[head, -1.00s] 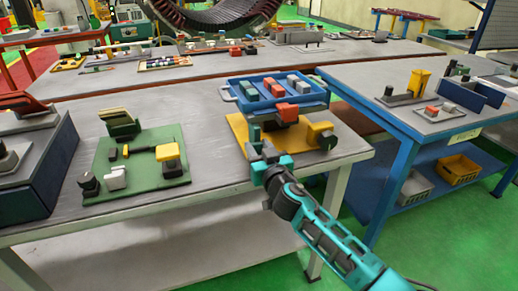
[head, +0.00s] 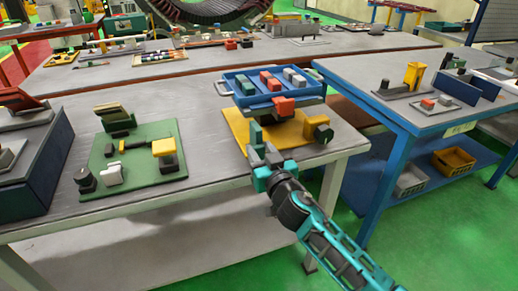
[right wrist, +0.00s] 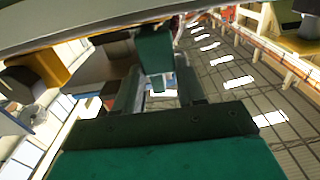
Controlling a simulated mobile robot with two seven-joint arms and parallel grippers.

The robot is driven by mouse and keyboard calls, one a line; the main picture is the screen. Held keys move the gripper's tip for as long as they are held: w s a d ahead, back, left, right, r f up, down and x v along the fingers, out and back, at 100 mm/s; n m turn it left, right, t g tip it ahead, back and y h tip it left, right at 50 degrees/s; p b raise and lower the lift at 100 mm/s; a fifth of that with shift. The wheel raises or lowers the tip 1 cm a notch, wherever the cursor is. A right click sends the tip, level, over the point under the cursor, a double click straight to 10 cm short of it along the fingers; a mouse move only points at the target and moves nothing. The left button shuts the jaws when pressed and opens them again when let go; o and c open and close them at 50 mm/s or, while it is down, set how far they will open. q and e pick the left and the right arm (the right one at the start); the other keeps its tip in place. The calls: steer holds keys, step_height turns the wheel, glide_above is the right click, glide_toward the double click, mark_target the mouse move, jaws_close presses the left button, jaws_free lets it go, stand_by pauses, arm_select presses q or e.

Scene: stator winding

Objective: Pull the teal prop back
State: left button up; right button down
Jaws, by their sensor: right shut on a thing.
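The teal prop (head: 255,133) is a small upright block at the front left of the yellow mat (head: 236,126), beneath the near side of the blue tray (head: 228,93). My right gripper (head: 264,158) is at the mat's front edge, shut on the teal prop. In the right wrist view the prop (right wrist: 155,50) stands between the two dark fingers (right wrist: 157,88); its far end is partly hidden under a dark overhanging surface. My left gripper is not in view.
The blue tray holds red, grey and teal blocks; a red block (head: 284,106) sits at its near side. A yellow block with a dark round end (head: 318,128) is right of the prop. A green mat (head: 150,185) with parts lies left. Bare table lies between the mats.

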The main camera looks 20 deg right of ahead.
steer(key=shift+f, duration=0.1)
steer(key=c, duration=0.7)
jaws_free()
steer(key=shift+s, duration=0.1)
steer(key=shift+o, duration=0.2)
steer(key=s, duration=1.3)
steer(key=shift+d+b, duration=0.25)
steer(key=shift+b, duration=0.1)
steer(key=s+f+n+g+p, duration=0.1)
steer(key=s+f+g, duration=0.2)
steer(key=s+f, duration=0.4)
steer(key=s+a+f+n+g+y, duration=0.1)
steer(key=s+f+g, duration=0.3)
steer(key=f, duration=0.7)
steer(key=s, duration=0.2)
steer(key=shift+s+a+f+p, duration=0.2)
steer(key=shift+s+a+p, duration=0.05)
steer(key=shift+s+p, duration=0.15)
